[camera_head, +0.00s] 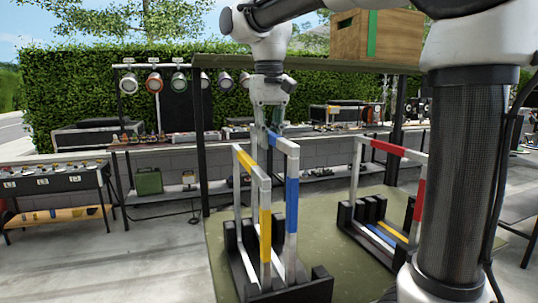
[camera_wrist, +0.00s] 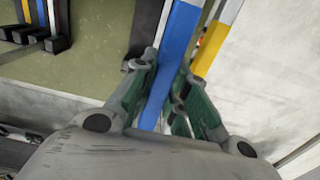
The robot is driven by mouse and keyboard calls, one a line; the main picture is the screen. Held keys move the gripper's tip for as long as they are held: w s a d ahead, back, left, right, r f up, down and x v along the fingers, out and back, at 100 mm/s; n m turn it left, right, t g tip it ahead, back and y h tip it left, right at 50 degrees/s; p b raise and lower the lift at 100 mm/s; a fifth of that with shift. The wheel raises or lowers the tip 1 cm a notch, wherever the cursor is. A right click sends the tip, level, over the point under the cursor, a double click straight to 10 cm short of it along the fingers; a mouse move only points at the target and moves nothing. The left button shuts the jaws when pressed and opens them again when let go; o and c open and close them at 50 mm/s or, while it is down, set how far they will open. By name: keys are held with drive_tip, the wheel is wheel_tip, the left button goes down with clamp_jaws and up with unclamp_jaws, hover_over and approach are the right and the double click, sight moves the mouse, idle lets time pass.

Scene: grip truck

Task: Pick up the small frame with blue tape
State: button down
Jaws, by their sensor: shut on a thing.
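The frame with blue tape (camera_head: 292,205) stands upright at the black slotted holder in the middle of the head view. My gripper (camera_head: 274,128) is at its top bar. In the wrist view, the green-padded fingers of my gripper (camera_wrist: 166,98) are closed on either side of the blue-taped bar (camera_wrist: 178,45). A frame with yellow tape (camera_head: 265,215) stands just left of the blue one, close beside it. It also shows in the wrist view (camera_wrist: 212,50), to the right of the fingers. I cannot tell whether the blue frame's feet are lifted.
The black holder (camera_head: 305,290) rests on a green bed (camera_head: 220,245). A frame with red tape (camera_head: 419,200) stands at the right, above another holder with several bars. A wooden crate (camera_head: 365,38) sits on the roof above. A dark post (camera_head: 202,150) stands left of the frames.

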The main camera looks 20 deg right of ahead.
wheel_tip(320, 180, up, 12)
drive_tip(key=shift+r, duration=0.25)
idle(1.1)
